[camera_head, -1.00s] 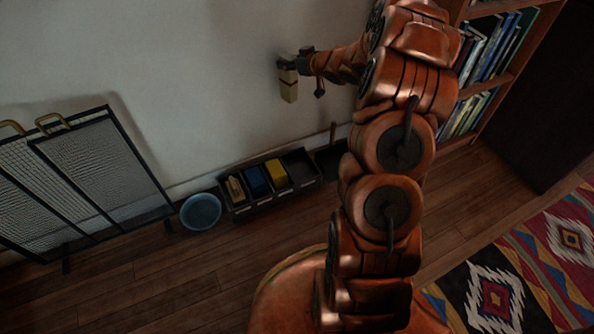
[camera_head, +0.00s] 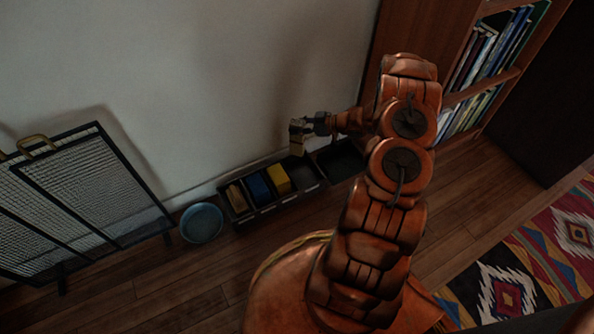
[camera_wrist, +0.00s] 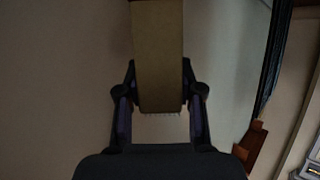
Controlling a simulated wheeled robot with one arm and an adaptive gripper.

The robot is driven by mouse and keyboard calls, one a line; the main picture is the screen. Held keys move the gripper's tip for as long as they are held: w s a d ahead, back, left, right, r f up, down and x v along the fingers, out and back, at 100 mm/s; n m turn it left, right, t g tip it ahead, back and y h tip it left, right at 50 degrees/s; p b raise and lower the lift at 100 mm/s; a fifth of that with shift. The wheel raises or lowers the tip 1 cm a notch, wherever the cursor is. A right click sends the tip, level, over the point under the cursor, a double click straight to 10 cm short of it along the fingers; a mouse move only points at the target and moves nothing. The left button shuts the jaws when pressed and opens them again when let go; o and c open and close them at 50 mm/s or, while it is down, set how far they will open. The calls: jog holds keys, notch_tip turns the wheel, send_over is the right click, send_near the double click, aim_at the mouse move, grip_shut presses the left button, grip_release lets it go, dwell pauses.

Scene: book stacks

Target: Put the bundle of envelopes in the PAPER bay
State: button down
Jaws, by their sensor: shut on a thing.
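My gripper (camera_head: 304,128) is shut on a tan bundle of envelopes (camera_head: 297,146), which hangs from it near the wall. In the wrist view the bundle (camera_wrist: 158,45) sits between the two fingers (camera_wrist: 158,95) and extends past the top edge. A black divided organizer (camera_head: 262,208) stands on the floor along the wall. Its bays hold a tan thing (camera_head: 236,195), a blue thing (camera_head: 258,187) and a yellow thing (camera_head: 279,180). The rightmost bay (camera_head: 303,174) looks dark and empty, just below the bundle. I cannot read any labels.
A dark tray (camera_head: 342,160) stands right of the organizer. A blue bowl (camera_head: 201,223) sits at its left, next to a mesh fire screen (camera_head: 95,185). A bookcase (camera_head: 415,40) stands at right, and a patterned rug (camera_head: 530,255) lies lower right. Wooden floor in front is clear.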

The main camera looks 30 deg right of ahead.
aim_at(304, 146)
jog(key=f+b, duration=0.1)
jog(key=f, duration=0.2)
jog(key=f+b, duration=0.1)
jog(key=f, duration=0.3)
jog(key=f+b, duration=0.1)
jog(key=f, duration=0.2)
jog(key=shift+a+f+b, duration=0.25)
jog(key=shift+f+b, duration=0.05)
jog(key=shift+f, duration=0.15)
jog(key=c, duration=0.7)
grip_release()
jog(key=p+v, duration=0.3)
jog(key=v, duration=0.9)
jog(key=shift+w+d+r, duration=0.1)
jog(key=shift+r, duration=0.15)
